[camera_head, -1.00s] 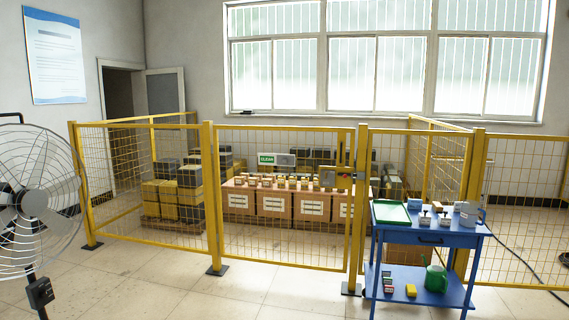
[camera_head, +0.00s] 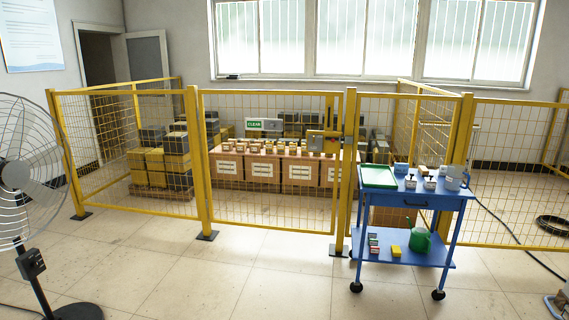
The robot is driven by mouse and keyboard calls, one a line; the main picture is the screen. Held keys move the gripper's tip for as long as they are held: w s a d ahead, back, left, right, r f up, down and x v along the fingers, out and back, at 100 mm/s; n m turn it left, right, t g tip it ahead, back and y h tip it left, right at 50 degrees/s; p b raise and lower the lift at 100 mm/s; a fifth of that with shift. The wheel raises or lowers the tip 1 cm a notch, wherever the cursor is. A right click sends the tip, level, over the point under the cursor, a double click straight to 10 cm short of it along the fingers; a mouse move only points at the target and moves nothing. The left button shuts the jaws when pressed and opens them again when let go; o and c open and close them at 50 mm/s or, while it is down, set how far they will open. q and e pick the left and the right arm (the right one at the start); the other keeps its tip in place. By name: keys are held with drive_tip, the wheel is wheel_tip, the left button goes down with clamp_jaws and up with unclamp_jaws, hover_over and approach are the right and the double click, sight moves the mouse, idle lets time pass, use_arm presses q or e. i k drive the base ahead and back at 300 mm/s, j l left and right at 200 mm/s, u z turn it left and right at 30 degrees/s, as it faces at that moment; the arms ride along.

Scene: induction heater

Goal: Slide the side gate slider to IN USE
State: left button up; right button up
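A slider sign (camera_head: 264,125) sits on the yellow mesh gate (camera_head: 270,92) near the middle of the picture. It shows a green part reading CLEAR at its left and a grey plate at its right. No IN USE text can be read from here. The gate looks shut. Neither of my grippers is in view.
A blue cart (camera_head: 418,200) with a green tray, small items and a watering can stands before the fence at right. A fan (camera_head: 25,175) stands at left. Tiled floor (camera_head: 250,285) before the gate is clear. A cable lies at far right.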

sight(268, 124)
drive_tip(key=i, duration=1.95)
